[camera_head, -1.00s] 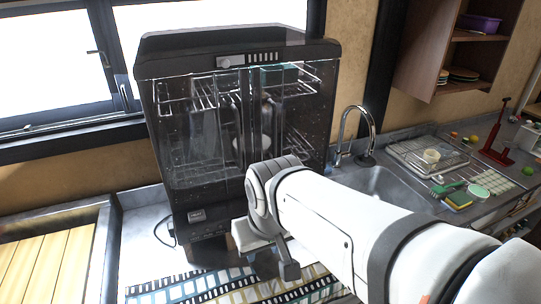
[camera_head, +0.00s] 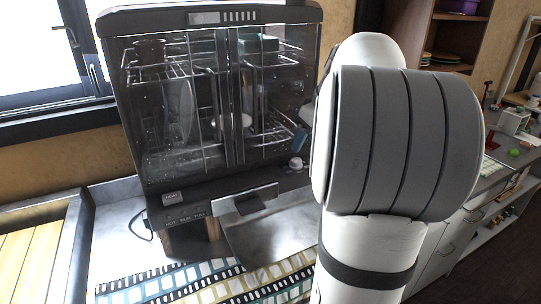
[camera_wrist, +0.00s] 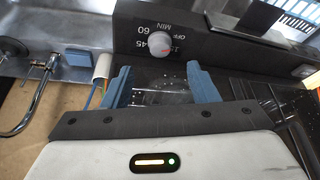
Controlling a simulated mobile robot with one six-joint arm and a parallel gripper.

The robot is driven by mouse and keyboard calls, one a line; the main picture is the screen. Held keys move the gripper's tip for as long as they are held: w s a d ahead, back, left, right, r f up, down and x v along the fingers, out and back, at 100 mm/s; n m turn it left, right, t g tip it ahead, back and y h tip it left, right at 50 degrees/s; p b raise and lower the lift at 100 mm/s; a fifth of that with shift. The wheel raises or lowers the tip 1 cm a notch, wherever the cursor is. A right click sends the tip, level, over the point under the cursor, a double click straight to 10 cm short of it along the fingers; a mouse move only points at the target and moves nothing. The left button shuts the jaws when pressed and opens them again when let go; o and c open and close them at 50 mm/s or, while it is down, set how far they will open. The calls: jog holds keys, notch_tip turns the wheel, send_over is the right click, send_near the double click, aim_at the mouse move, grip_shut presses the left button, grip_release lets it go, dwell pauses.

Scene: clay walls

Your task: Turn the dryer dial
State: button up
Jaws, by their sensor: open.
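The dryer (camera_head: 172,178) is a dark cabinet with clear doors and wire racks inside. Its dial (camera_head: 296,163) is a small pale knob low on the right of its front. In the wrist view the dial (camera_wrist: 160,44) is a round whitish knob with a red mark, beside the printed words OFF and MIN and the numbers 60 and 45. My gripper (camera_wrist: 159,78) is open and empty, with blue fingers spread apart. The dial lies just beyond the fingertips, roughly centred between them, and looks clear of both. In the head view my arm hides most of the gripper.
A metal tray (camera_head: 270,240) juts from the dryer's lower front. A striped mat (camera_head: 200,285) lies on the counter before it. A curved faucet (camera_wrist: 40,95) shows at the left of the wrist view. Shelves stand behind my arm at the right.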

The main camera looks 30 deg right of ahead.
aim_at(296, 160)
jog(key=x, duration=0.7)
jog(key=shift+w+f, duration=0.1)
jog(key=shift+w, duration=0.05)
jog(key=c, duration=0.9)
jog(key=shift+a, duration=0.4)
jog(key=shift+c, duration=0.3)
jog(key=shift+d, duration=0.3)
jog(key=o, duration=1)
jog(key=shift+c, duration=0.2)
